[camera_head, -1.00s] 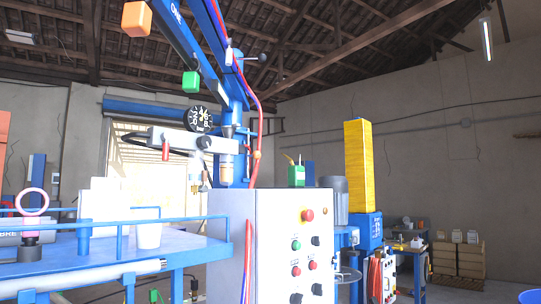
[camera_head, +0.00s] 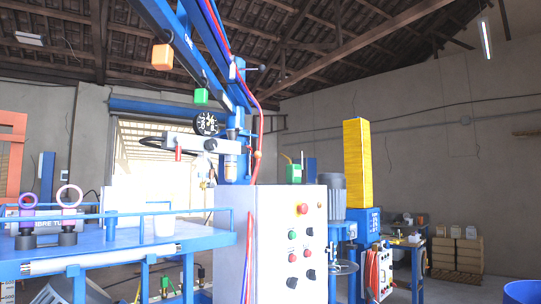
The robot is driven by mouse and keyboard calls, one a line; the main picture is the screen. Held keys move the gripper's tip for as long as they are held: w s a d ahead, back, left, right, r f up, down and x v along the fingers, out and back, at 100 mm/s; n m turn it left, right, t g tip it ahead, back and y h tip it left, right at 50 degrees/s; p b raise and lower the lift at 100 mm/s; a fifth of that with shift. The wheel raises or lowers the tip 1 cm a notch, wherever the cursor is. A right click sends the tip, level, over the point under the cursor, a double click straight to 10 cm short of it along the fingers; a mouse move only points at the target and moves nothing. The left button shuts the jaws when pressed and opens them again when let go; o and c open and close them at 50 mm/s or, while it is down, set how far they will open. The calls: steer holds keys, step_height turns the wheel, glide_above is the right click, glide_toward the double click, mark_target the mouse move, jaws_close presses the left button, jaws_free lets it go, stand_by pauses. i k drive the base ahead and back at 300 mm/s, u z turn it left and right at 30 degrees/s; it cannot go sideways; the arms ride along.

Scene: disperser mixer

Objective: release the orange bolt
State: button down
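An orange cube-shaped piece (camera_head: 161,57) sits on the blue boom (camera_head: 186,50) at the upper left, with a smaller green cube (camera_head: 201,96) further along it. Whether this orange piece is the bolt's head or knob, I cannot tell. On the blue table at left stand two ring-topped pieces on dark bases, one purple (camera_head: 26,201) and one pale pinkish (camera_head: 69,187). My gripper is not in view, so its hold on anything does not show.
A grey control panel (camera_head: 269,247) with several buttons stands at centre. A yellow column (camera_head: 358,163) and wooden boxes (camera_head: 457,254) are at right. A blue drum (camera_head: 522,291) is at bottom right.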

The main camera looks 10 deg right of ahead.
mark_target(258, 154)
steer(key=u, duration=0.05)
steer(key=i, duration=0.95)
steer(key=z, duration=1)
steer(key=k, duration=0.15)
steer(key=u, duration=2.8)
steer(key=k, duration=0.15)
steer(key=u, duration=0.1)
